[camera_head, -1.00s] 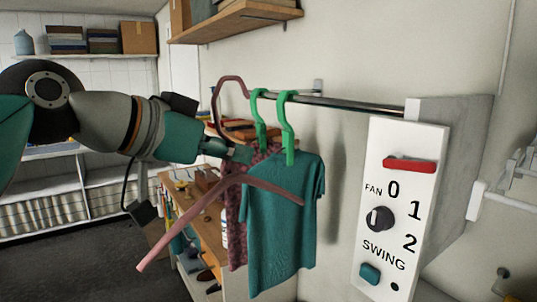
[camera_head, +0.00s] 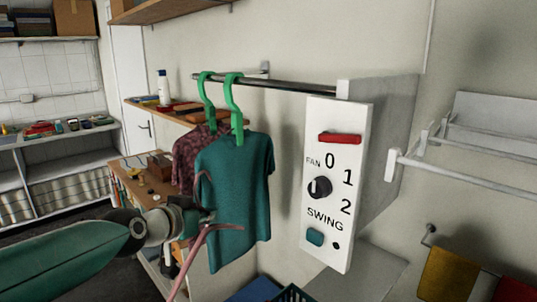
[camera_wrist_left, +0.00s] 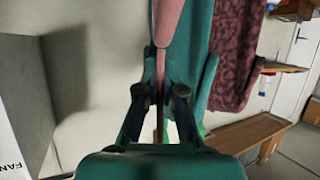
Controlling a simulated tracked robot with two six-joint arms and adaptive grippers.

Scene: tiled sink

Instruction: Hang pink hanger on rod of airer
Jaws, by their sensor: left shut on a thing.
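My left gripper (camera_head: 203,216) is shut on the pink hanger (camera_head: 190,258) at the lower left of the head view. The hanger is bare; its hook rises in front of the teal shirt and its arms spread below. In the left wrist view, the gripper (camera_wrist_left: 161,85) pinches the pink hanger (camera_wrist_left: 171,22) between its fingers. A white wall rack with bars, apparently the airer (camera_head: 455,172), is at the right of the head view, well apart from the hanger. My right gripper is not in view.
A metal rod (camera_head: 290,86) carries two green hangers (camera_head: 236,105) with a teal shirt (camera_head: 236,180) and a maroon patterned garment (camera_head: 187,157). A white fan panel (camera_head: 333,240) stands between these and the airer. Yellow cloth (camera_head: 447,275) hangs at the lower right.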

